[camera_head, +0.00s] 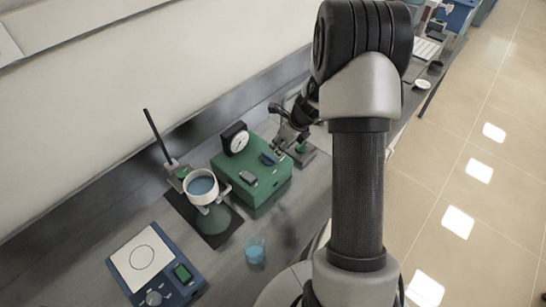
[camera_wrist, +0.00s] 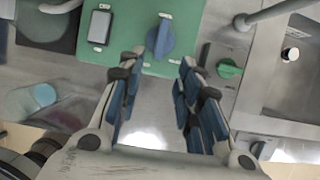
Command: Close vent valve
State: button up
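A green box (camera_head: 254,186) stands on the bench in the head view, with a round gauge, a dark switch and a blue knob (camera_head: 268,158) on it. In the wrist view the blue knob (camera_wrist: 160,38) sits on the green panel (camera_wrist: 128,22), just beyond my fingertips. A separate green knob (camera_wrist: 228,68) is to the right of my fingers. No label shows which knob is the vent valve. My gripper (camera_wrist: 160,62) is open and empty, its blue-padded fingers spread on either side of the blue knob's line. In the head view my gripper (camera_head: 284,148) is small beside the box's right end.
A white pot with blue liquid (camera_head: 202,186) stands left of the box on a dark mat. A clear beaker with blue liquid (camera_head: 255,250) is in front. A blue hotplate (camera_head: 158,268) is front left. A sink (camera_wrist: 290,70) lies at right in the wrist view.

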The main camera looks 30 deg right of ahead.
aim_at(272, 158)
jog(key=b+x, duration=0.2)
jog(key=x, duration=0.8)
grip_shut()
